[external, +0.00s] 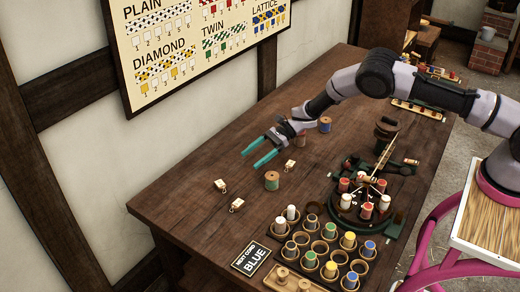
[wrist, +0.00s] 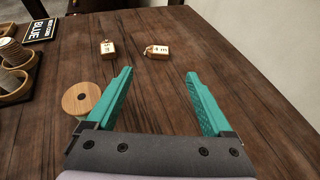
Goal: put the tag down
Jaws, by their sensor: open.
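Three small pale wooden tags lie on the dark bench. Two lie near each other left of my gripper in the external view, one tag (external: 220,186) and a second tag (external: 237,205). Both show ahead of my fingers in the wrist view, at the left (wrist: 107,47) and right (wrist: 156,51). The third tag (external: 290,165) lies beside my gripper, near a spool, and does not show in the wrist view. My gripper (external: 252,160) has teal fingers spread apart with nothing between them (wrist: 158,73). It appears to be above the bench top.
A wooden spool (external: 272,181) stands close beside my gripper, left of the left finger in the wrist view (wrist: 81,98). A rack of bobbins (external: 320,247), a "BLUE" sign (external: 251,256) and a round bobbin stand (external: 364,205) occupy the right side. The bench's wall side is clear.

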